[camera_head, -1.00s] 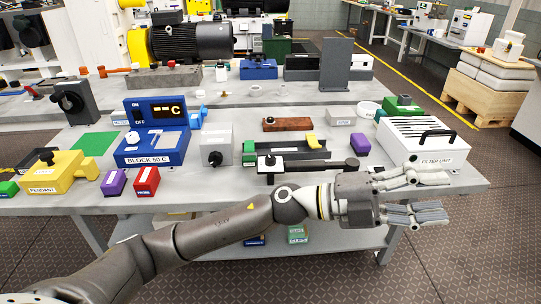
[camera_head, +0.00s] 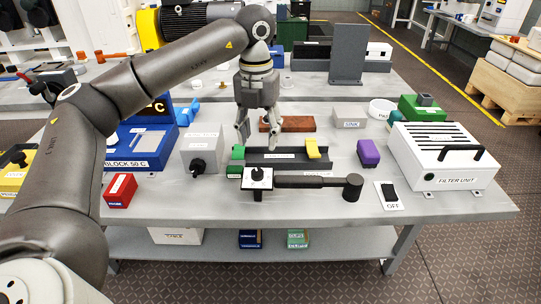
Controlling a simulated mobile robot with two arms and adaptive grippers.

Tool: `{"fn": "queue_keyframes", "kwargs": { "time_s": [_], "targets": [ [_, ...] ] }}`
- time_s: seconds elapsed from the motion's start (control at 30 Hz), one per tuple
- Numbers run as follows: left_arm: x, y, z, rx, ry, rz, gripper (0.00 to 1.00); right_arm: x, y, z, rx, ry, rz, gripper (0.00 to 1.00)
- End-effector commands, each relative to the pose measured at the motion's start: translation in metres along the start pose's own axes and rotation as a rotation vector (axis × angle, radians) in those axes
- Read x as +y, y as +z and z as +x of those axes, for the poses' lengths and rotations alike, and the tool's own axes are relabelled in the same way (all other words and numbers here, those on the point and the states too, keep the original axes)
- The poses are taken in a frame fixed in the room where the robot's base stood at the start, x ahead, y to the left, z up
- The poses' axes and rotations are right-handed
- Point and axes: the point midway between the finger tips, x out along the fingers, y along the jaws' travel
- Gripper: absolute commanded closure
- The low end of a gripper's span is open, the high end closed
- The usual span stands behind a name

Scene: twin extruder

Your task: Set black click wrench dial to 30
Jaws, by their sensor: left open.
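The black click wrench (camera_head: 312,182) lies across the front of the table, its round head at the right end. At its left end is a dark knob (camera_head: 257,173) on a small pale plate, which looks like the dial; its marks are too small to read. My left gripper (camera_head: 256,138) points straight down, open and empty. In the picture it is above and behind the knob, over the left part of a dark tray (camera_head: 285,162), and it appears to touch nothing. My right gripper is out of view.
A grey box with a black knob (camera_head: 200,155) stands left of the tray. A purple block (camera_head: 368,153), an OFF switch (camera_head: 390,195) and a white filter unit (camera_head: 433,160) are to the right. The table in front of the wrench is clear.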

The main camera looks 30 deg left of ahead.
Motion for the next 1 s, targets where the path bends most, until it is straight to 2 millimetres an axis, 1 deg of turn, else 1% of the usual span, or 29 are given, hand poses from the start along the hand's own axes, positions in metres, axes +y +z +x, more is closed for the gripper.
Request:
{"fn": "queue_keyframes", "kwargs": {
  "time_s": [0.07, 0.13, 0.17, 0.33, 0.4, 0.47, 0.57, 0.7, 0.83, 1.0],
  "targets": [
    [0.006, 0.0, 0.001, 0.002, 0.016, -0.012, 0.51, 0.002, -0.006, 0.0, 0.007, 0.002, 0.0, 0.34],
    [0.006, 0.0, 0.007, 0.003, 0.018, -0.013, 0.51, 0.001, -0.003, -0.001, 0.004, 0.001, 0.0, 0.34],
    [0.006, 0.0, 0.011, 0.003, 0.017, -0.013, 0.51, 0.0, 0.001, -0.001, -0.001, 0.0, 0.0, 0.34],
    [0.006, -0.001, 0.042, 0.004, 0.017, -0.012, 0.51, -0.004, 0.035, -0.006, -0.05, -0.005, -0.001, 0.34],
    [0.006, -0.001, 0.056, 0.005, 0.016, -0.01, 0.51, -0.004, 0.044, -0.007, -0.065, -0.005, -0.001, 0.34],
    [0.006, -0.001, 0.067, 0.004, 0.016, -0.01, 0.51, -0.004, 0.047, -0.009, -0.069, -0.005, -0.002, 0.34],
    [0.006, -0.001, 0.083, 0.004, 0.015, -0.009, 0.51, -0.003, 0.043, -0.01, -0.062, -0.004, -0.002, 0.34],
    [0.006, -0.001, 0.098, 0.003, 0.013, -0.009, 0.51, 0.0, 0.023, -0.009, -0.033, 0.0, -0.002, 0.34],
    [0.006, -0.001, 0.105, 0.002, 0.013, -0.009, 0.51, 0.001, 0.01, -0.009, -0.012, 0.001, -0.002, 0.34],
    [0.006, 0.0, 0.106, 0.001, 0.012, -0.009, 0.51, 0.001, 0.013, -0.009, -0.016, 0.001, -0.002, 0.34]
  ]
}}
